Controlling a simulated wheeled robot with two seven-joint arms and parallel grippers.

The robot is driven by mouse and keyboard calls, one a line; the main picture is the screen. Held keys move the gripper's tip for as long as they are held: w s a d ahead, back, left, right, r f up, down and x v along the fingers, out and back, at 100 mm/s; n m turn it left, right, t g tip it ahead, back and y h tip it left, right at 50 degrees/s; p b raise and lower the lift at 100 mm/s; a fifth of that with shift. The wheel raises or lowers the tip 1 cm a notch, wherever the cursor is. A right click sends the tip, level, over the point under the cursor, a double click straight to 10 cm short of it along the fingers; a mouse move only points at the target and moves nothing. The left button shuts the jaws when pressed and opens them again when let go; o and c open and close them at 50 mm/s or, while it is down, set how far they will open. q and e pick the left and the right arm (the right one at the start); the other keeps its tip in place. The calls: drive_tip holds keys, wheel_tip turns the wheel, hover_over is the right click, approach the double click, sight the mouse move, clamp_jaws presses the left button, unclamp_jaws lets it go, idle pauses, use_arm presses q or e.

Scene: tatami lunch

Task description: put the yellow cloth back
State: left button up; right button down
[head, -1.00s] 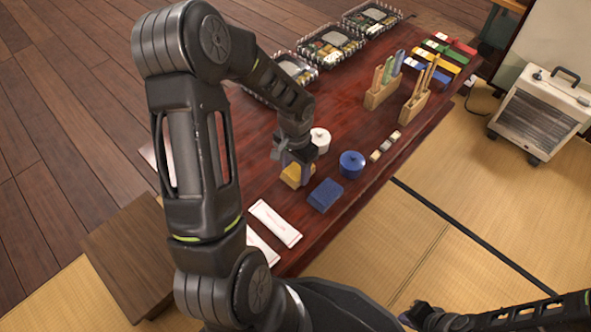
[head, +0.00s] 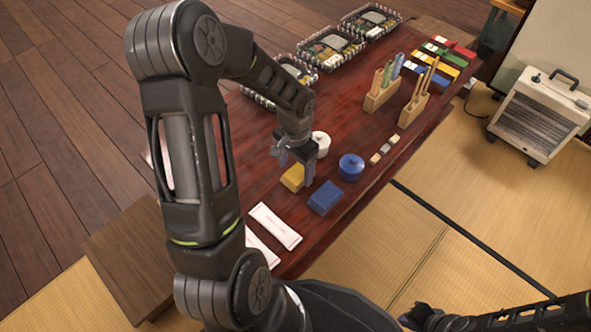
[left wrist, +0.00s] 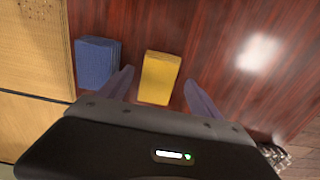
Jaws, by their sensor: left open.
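The yellow cloth (head: 292,179) is a folded block lying on the dark red table, beside the blue cloth (head: 326,197). My left gripper (head: 297,172) is open over the yellow cloth and partly hides it in the head view. In the left wrist view the yellow cloth (left wrist: 160,78) shows between the two spread fingers (left wrist: 161,92), with visible gaps on both sides. The blue cloth (left wrist: 97,62) lies left of it there. My right gripper (head: 418,316) is low at the right in the head view, too dark and small to read.
A blue lidded pot (head: 351,167) and a white lidded pot (head: 321,145) stand close behind the cloths. White paper packets (head: 275,226) lie at the near end. Wooden holders (head: 382,95), lunch baskets (head: 330,47) and coloured cloths (head: 445,55) are further back.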

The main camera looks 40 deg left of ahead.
sight(296, 175)
use_arm(q)
wheel_tip(296, 175, up, 10)
drive_tip(key=p, duration=0.3)
drive_tip(key=shift+f, duration=0.2)
drive_tip(key=shift+s+d, duration=0.1)
idle(0.5)
